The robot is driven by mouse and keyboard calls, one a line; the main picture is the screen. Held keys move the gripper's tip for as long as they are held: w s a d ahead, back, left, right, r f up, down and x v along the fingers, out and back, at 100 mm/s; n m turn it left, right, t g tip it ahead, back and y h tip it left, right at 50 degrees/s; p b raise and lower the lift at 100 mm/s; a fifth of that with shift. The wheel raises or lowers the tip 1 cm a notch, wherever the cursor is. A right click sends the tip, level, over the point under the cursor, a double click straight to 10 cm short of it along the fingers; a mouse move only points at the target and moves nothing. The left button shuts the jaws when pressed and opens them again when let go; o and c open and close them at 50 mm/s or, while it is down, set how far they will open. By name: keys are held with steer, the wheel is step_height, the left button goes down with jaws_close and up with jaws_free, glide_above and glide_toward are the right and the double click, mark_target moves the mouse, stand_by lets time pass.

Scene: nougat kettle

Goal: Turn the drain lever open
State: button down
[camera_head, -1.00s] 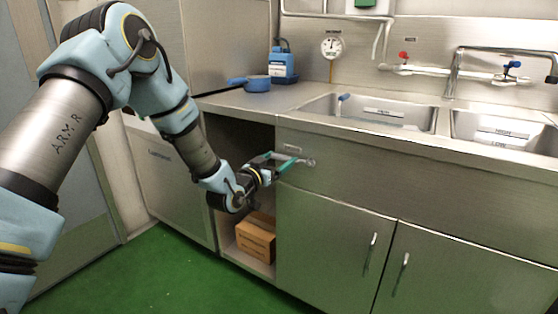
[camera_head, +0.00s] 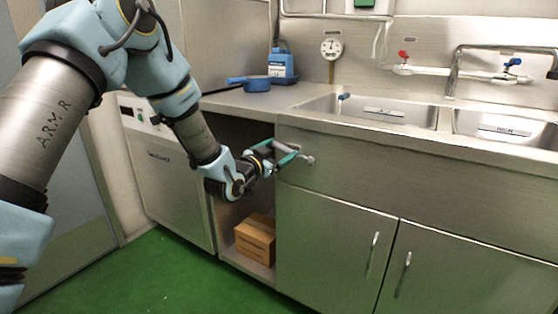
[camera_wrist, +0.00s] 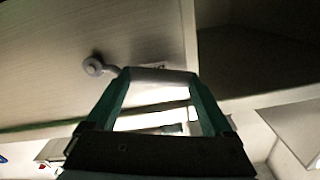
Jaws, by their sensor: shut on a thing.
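The drain lever is a small metal handle on a round pivot (camera_head: 308,160). It sits on the steel front panel below the sink counter, near the upper right of the open cabinet bay. My gripper (camera_head: 292,154) has teal fingers and is at the lever's handle, left of the pivot. In the wrist view, the pivot (camera_wrist: 93,67) is to the left and a curved neck runs from it to a pale handle between the fingertips (camera_wrist: 160,75). The gripper is shut on this handle. The fingers partly hide the handle in the head view.
A cardboard box (camera_head: 255,240) lies in the open bay under my wrist. Cabinet doors (camera_head: 335,225) with vertical handles are to the right. Sink basins (camera_head: 375,112) are at the right.

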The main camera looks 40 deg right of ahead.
steer(key=shift+s+d+r+m+b, duration=0.1)
steer(key=shift+s+r+m+b, duration=0.1)
steer(key=shift+r+m+b, duration=0.35)
steer(key=shift+s+r+m+b, duration=0.2)
steer(key=shift+r+m+b, duration=0.1)
steer(key=shift+m, duration=0.35)
jaws_free()
steer(key=v, duration=1.1)
steer(key=shift+b, duration=0.45)
steer(key=shift+c, duration=0.4)
